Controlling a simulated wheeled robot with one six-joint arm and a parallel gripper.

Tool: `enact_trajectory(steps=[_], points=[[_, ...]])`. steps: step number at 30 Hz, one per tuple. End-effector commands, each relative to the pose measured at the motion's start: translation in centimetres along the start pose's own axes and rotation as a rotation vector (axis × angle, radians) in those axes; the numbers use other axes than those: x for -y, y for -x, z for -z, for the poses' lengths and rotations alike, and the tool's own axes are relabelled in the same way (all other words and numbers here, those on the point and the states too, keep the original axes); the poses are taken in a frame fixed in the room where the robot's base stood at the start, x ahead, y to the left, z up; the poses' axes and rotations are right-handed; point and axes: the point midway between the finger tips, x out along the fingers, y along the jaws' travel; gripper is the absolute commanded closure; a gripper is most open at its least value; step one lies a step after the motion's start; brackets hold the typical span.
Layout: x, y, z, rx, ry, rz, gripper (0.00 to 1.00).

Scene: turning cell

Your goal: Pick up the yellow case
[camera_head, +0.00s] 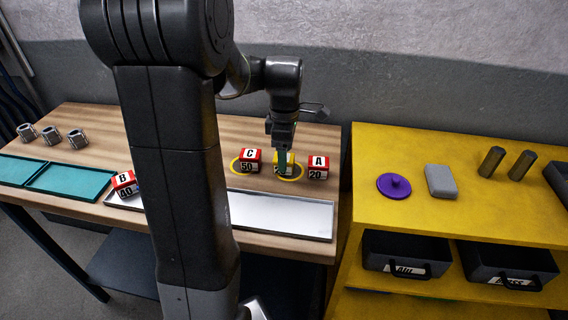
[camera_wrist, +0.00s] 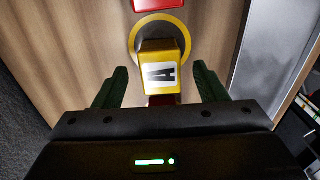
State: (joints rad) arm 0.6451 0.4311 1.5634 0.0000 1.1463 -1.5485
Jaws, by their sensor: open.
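The yellow case (camera_head: 278,167) stands in a yellow ring marked on the wooden bench, between two red cases. My gripper (camera_head: 284,152) is right above it and hides much of it in the head view. In the wrist view the yellow case (camera_wrist: 161,50), with a white label lettered A, lies between and ahead of the two green fingers. My gripper (camera_wrist: 159,76) is open there, one finger toward each side of the case, with visible gaps.
Red case C (camera_head: 247,161) is left of the yellow case and red case A (camera_head: 318,167) close on its right. Red case B (camera_head: 124,184) sits by the silver tray (camera_head: 285,215). Teal trays (camera_head: 72,181) and metal nuts (camera_head: 50,135) are left. A yellow shelf unit (camera_head: 450,222) stands right.

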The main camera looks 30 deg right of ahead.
Motion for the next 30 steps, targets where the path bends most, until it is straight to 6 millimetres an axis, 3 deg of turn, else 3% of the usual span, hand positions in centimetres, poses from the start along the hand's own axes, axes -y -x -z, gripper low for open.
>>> enact_trajectory(steps=[6,14,22,30], points=[[0.1,-2.8,0.2,0.0,-0.001,0.003,0.35],[0.1,-3.0,0.2,0.0,-0.001,0.0,0.35],[0.1,-3.0,0.2,0.0,-0.001,0.0,0.86],[0.1,-2.7,0.2,0.0,-0.001,-0.001,0.87]])
